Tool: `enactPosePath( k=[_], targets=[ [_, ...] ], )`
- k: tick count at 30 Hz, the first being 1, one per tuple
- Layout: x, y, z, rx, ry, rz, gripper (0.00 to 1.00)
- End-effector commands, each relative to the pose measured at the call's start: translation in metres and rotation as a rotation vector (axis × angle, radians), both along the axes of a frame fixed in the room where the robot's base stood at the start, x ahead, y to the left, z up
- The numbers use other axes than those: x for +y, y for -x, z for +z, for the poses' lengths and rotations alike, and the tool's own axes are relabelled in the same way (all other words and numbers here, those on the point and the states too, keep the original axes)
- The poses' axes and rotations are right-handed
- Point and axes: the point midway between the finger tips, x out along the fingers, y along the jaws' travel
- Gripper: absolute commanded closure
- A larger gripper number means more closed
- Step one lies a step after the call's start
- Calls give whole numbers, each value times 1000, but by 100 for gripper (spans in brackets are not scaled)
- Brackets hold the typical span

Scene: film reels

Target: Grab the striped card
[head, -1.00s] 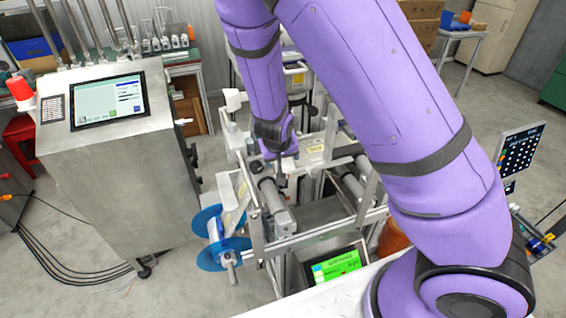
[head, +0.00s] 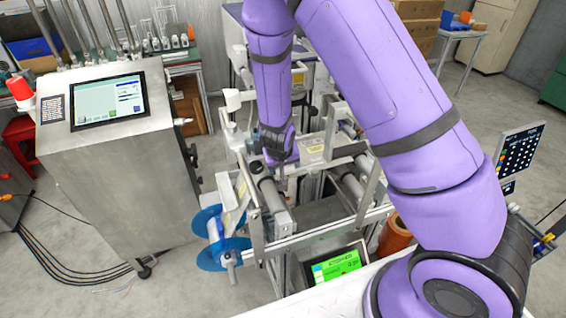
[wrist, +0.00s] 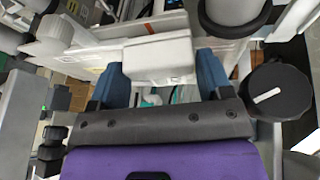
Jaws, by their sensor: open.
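I cannot pick out a striped card in either view. My gripper (head: 281,172) is low over the roller machine (head: 322,212), and my arm hides part of that area. In the wrist view my gripper (wrist: 162,82) is open, its two blue fingers apart. A white block (wrist: 158,62) shows between and beyond the fingers; I cannot tell whether they touch it. A small teal and white patch (wrist: 152,98) shows below the block, too small to identify.
Blue reels (head: 222,254) sit at the machine's left front, with a green-lit screen (head: 338,265) nearby. A steel cabinet (head: 120,180) with a display stands left. A black knob (wrist: 276,92) is close right of the fingers. Open floor lies between cabinet and machine.

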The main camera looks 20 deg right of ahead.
Motion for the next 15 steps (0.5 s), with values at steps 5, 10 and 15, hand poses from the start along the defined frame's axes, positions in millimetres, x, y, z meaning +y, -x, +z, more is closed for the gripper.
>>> enactPosePath(
  k=[5,10,15],
  targets=[
    [-1,-1,-3,1,-1,-1,28],
    [-1,-1,-3,1,-1,-1,30],
    [-1,-1,-3,1,-1,-1,60]
  ],
)
